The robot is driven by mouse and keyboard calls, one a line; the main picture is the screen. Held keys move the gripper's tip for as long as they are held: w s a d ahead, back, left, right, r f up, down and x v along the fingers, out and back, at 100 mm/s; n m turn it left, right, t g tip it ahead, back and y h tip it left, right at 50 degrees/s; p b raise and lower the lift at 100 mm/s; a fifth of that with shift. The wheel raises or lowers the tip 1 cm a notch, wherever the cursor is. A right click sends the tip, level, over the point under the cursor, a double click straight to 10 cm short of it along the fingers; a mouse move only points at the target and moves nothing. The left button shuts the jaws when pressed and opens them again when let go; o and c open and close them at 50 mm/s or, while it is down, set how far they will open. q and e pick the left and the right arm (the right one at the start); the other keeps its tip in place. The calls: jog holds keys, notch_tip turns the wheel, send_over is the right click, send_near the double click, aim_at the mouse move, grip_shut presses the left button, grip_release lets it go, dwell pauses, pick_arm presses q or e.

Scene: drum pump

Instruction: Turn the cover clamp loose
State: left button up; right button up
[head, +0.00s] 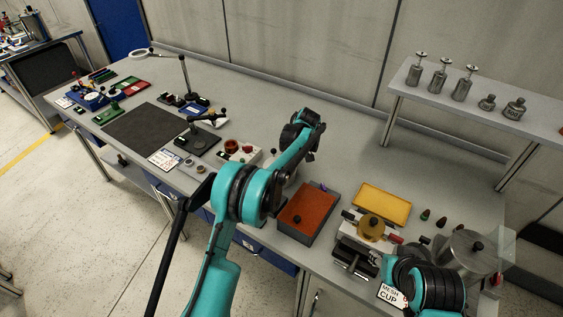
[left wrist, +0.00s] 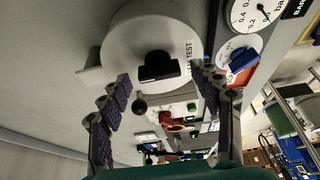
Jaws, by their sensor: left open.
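In the left wrist view, a pale round cover or drum face (left wrist: 130,38) with the lettering TEST fills the upper middle. A black handle (left wrist: 158,68) sits across its lower middle; I cannot tell for sure that this is the cover clamp. My left gripper (left wrist: 162,82) is open, its fingers on either side of the handle with nothing between them; contact cannot be told. A black ball knob (left wrist: 140,106) shows below the handle. In the head view my left arm hides most of this equipment.
In the left wrist view, a pressure gauge (left wrist: 256,14), a blue handle (left wrist: 243,60) and a red lever (left wrist: 172,121) are close by. In the head view, an orange-topped tray (head: 309,207), a yellow tray (head: 382,203) and a metal pot (head: 468,252) stand right of my left arm.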

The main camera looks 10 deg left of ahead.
pick_arm(q)
jog(key=v, duration=1.2)
jog(key=s+a+r+m+t+h+b, duration=0.1)
jog(key=s+a+r+m, duration=0.25)
jog(key=s, duration=0.45)
jog(key=s+a+r+m+t+h+b, duration=0.1)
jog(key=s+a+r+m, duration=0.2)
jog(key=s, duration=0.6)
jog(key=s+f+m+t+h+b, duration=0.1)
jog(key=s+f+m, duration=0.2)
jog(key=s, duration=0.7)
jog(key=s+f+m+t+h+b, duration=0.1)
jog(key=s+f+m, duration=0.3)
jog(key=s, duration=0.6)
jog(key=shift+s+a+f+t, duration=0.25)
jog(key=shift+a+f+t, duration=0.25)
jog(key=shift+f+t, duration=0.15)
pick_arm(e)
notch_tip(320, 180, down, 4)
jog(key=shift+r, duration=0.1)
pick_arm(q)
jog(key=shift+s+f, duration=0.15)
jog(key=shift+c, duration=0.3)
pick_arm(e)
jog(key=shift+c, duration=0.3)
